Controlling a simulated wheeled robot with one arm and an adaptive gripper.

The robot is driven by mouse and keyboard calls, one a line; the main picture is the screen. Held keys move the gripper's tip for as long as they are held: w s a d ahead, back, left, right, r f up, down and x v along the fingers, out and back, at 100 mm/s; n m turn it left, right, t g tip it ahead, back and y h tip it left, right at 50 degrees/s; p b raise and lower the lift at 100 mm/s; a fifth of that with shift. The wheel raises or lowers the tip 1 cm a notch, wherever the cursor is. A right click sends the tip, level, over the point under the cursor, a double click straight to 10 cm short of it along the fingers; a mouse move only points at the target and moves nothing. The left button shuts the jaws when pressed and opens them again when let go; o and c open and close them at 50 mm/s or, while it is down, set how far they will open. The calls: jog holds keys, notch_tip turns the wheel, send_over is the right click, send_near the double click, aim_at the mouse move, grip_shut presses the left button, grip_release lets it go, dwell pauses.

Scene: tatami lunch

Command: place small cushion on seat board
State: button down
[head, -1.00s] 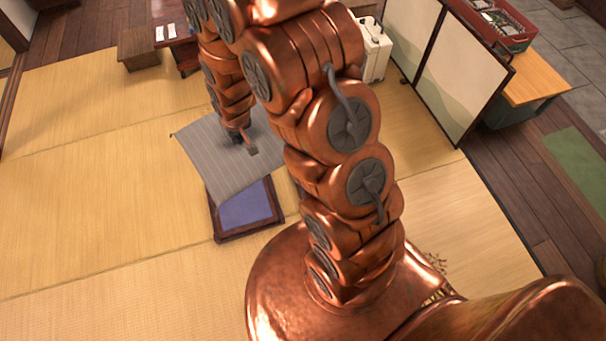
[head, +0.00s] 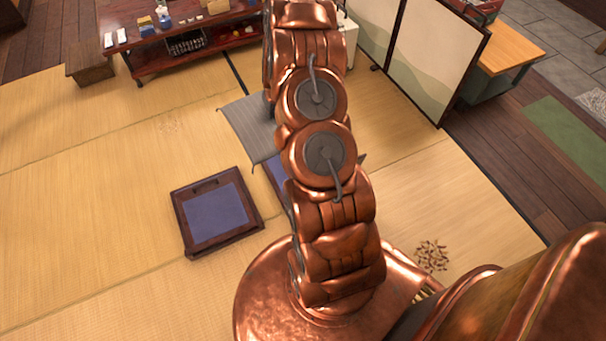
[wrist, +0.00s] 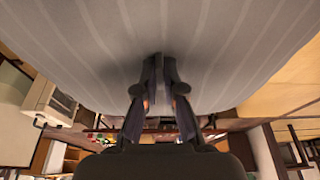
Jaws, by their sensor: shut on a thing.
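The small cushion (head: 248,122) is a flat grey striped square, held up in the head view, partly behind my arm. In the wrist view its striped face (wrist: 95,45) fills the upper part. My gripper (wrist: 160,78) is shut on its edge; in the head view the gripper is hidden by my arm. One blue-topped seat board (head: 216,210) with a dark wooden frame lies uncovered on the tatami, left of my arm. A second blue-topped board (head: 275,175) is mostly hidden by my arm and the cushion. I cannot tell the cushion's height above it.
A low red-brown table (head: 190,45) with small items stands at the back, with a wooden stool (head: 90,66) to its left. A folding screen (head: 435,60) stands at the right. Brown bits (head: 431,256) lie on the mat right of my arm. The left tatami is clear.

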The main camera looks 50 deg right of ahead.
jog(key=s+d+f+b, duration=0.1)
jog(key=d+f+b, duration=0.3)
jog(key=f, duration=0.4)
jog(key=s+d+f+b, duration=0.1)
jog(key=d+f+b, duration=0.3)
jog(key=f, duration=0.4)
jog(key=shift+m, duration=0.4)
jog(key=f+b, duration=0.5)
jog(key=f, duration=0.3)
jog(key=d+f+b, duration=0.1)
jog(key=f+b, duration=0.4)
jog(key=f, duration=0.3)
jog(key=f+b, duration=0.6)
jog(key=f, duration=0.2)
jog(key=shift+w+d, duration=0.2)
jog(key=shift+d, duration=0.05)
jog(key=c, duration=1.3)
grip_release()
